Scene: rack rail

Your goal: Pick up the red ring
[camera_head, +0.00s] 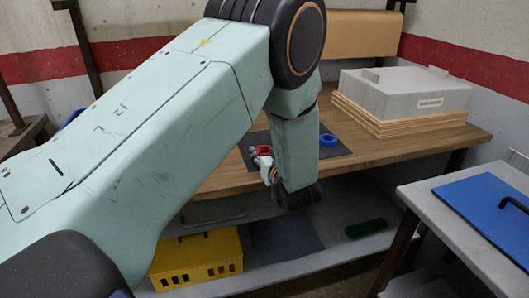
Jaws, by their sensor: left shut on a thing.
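The red ring (264,149) is at the far end of my left arm, over the dark mat (342,149) on the wooden table. My left gripper (261,156) is small in view and shut on the red ring. Part of the gripper is hidden behind my own wrist link. I cannot tell whether the ring touches the mat. My right gripper is not in view.
A blue ring (327,140) lies on the mat to the right. A grey box (405,93) stands on stacked wooden boards at the back right. Below are a yellow crate (197,258) and a green object (366,228) on a shelf. A side table with a blue panel (485,208) stands right.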

